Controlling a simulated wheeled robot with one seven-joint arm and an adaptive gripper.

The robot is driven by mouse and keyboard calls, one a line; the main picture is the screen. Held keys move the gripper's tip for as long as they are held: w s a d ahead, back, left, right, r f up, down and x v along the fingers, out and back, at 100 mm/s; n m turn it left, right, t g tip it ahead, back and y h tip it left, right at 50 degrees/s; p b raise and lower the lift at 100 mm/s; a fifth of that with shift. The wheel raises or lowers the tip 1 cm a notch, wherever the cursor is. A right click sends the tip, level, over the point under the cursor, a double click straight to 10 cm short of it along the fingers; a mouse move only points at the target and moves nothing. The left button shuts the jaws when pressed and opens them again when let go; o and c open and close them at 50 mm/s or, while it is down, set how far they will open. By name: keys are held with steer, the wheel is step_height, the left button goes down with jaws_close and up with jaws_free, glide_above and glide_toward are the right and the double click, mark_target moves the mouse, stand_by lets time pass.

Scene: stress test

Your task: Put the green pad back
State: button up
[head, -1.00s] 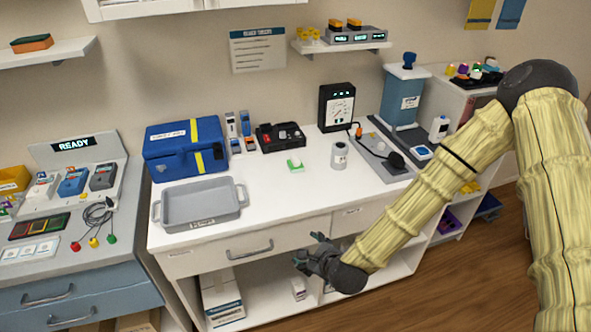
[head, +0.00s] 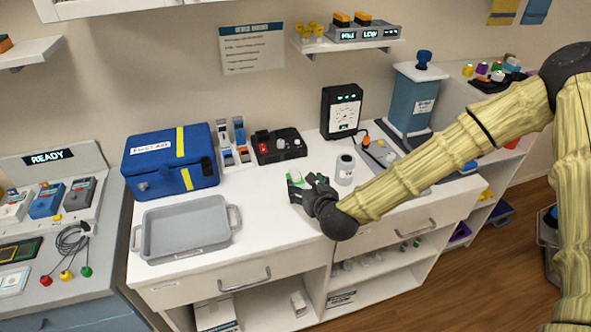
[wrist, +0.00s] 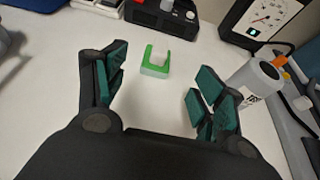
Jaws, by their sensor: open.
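The green pad (wrist: 154,69) lies on the white counter in the wrist view. It is a small U-shaped green piece with a paler lower edge. In the head view only a bit of green (head: 297,184) shows by my fingers, mostly hidden. My gripper (head: 306,186) is open and empty, low over the counter's front part. In the wrist view its two dark fingers with green inner faces stand apart. The pad lies between their lines, farther forward than the tips, and no finger appears to touch it.
A white canister (head: 345,170) stands close to the right of my gripper. Behind are a black box with knobs (head: 279,146) and a black gauge (head: 342,111). A grey tray (head: 187,228) and blue case (head: 170,160) stand left. Counter between tray and gripper is clear.

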mark_target(298, 177)
steer(key=x, duration=0.2)
steer(key=p+x, duration=0.1)
steer(key=x, duration=0.2)
steer(key=shift+w+r, duration=0.1)
steer(key=shift+r, duration=0.1)
steer(key=shift+w+a+f+p, duration=0.1)
steer(key=shift+w+f+p, duration=0.2)
steer(key=shift+w, duration=0.1)
steer(key=shift+w+a+p, duration=0.25)
steer(key=shift+w+p, duration=0.05)
steer(key=shift+p, duration=0.15)
steer(key=shift+f+p+x, duration=0.2)
steer(key=shift+p+x, duration=0.7)
steer(key=shift+x, duration=1.25)
steer(key=shift+s+d, duration=0.1)
steer(key=c, duration=1.2)
steer(key=shift+r, duration=0.1)
